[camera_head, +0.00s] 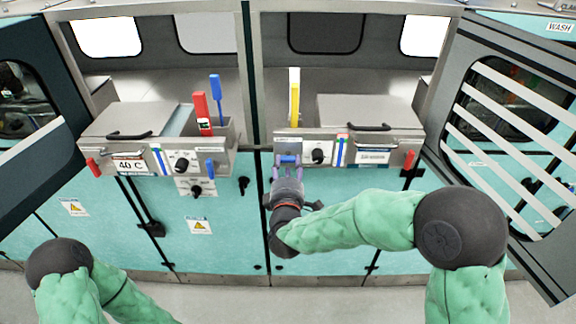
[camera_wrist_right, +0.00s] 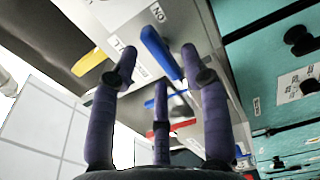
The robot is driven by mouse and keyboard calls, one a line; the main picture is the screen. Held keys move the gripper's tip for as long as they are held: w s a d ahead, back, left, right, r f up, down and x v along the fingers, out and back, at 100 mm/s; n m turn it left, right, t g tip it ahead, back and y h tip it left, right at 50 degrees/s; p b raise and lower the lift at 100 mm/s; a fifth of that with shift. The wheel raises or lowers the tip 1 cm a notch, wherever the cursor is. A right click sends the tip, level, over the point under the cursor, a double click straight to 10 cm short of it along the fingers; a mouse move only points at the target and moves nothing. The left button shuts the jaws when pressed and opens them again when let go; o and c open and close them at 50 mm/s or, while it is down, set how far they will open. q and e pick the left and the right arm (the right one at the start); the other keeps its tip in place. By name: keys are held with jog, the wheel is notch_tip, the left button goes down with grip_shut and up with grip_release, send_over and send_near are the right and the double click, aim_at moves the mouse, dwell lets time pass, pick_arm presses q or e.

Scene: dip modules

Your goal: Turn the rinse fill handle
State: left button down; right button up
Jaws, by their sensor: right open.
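A short blue handle (camera_head: 288,160) sits on the front of the right-hand steel module, at its left end. In the right wrist view a blue lever (camera_wrist_right: 160,52) runs between the upper fingertips, with a gap visible around it. Its label is too small to read as rinse fill. My right gripper (camera_head: 287,168) is open at this handle, and its fingers cover part of it. In the right wrist view the purple fingers (camera_wrist_right: 158,72) are spread; contact with the lever cannot be made out. My left gripper is outside the view; only part of that arm shows.
A black knob (camera_head: 318,154) is just right of the blue handle. A yellow upright handle (camera_head: 294,97) stands above it. The left module has a red handle (camera_head: 202,112), blue handles and a 40 C display (camera_head: 130,163). An open barred door (camera_head: 510,140) stands at the right.

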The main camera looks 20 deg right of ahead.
jog(key=shift+w+d, duration=0.25)
jog(key=shift+w, duration=0.45)
grip_shut()
